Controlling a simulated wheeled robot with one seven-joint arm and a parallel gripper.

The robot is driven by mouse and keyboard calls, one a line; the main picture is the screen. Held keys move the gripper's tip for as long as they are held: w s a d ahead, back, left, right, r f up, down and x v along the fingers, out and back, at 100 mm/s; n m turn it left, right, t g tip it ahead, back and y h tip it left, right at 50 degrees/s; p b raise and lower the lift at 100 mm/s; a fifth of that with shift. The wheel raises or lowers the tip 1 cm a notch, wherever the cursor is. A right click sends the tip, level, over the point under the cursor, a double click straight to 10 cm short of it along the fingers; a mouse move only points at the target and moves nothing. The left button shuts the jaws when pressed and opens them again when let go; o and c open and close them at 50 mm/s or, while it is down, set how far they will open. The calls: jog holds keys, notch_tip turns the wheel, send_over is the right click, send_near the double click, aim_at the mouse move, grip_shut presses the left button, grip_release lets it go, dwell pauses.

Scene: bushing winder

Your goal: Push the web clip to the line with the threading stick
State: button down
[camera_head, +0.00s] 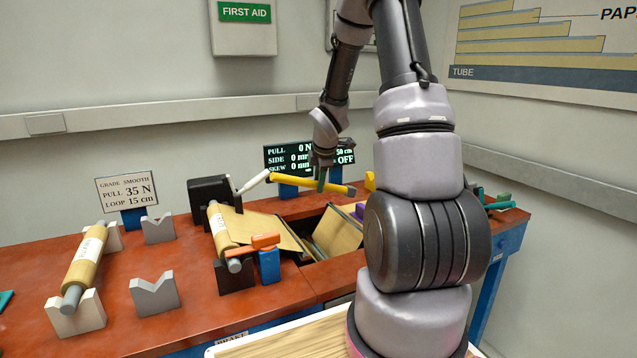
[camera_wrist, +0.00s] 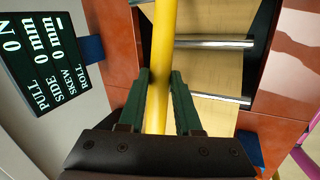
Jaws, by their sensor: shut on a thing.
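The yellow threading stick (camera_head: 300,183) is held nearly level above the bench, with a dark end at the right. My gripper (camera_head: 321,180) is shut on it. In the wrist view the stick (camera_wrist: 161,60) runs between the green fingers of my gripper (camera_wrist: 160,85) and out of the top of the picture. I cannot clearly pick out the web clip. A small purple piece (camera_head: 360,211) shows at the right of the bench opening, partly hidden by my arm. The brown paper web (camera_head: 262,227) runs from the roll into the opening.
A paper roll (camera_head: 220,228) sits in black stands, with an orange part (camera_head: 265,240) and a blue block (camera_head: 269,265) close by. Another roll (camera_head: 85,258) rests on grey V-blocks at the left. The readout (camera_head: 290,158) shows pull 0 N. Metal bars (camera_wrist: 215,43) cross the opening.

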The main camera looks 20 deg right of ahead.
notch_tip(320, 180, down, 8)
jog(key=d, duration=0.1)
jog(key=shift+d, duration=0.2)
dwell(0.5)
jog(key=shift+d, duration=0.15)
jog(key=shift+w+d, duration=0.2)
jog(key=shift+d, duration=4.95)
jog(key=shift+w+d, duration=0.2)
jog(key=shift+d, duration=4.95)
notch_tip(320, 180, up, 6)
jog(key=a, duration=0.2)
jog(key=shift+a, duration=0.1)
jog(key=shift+s, duration=0.15)
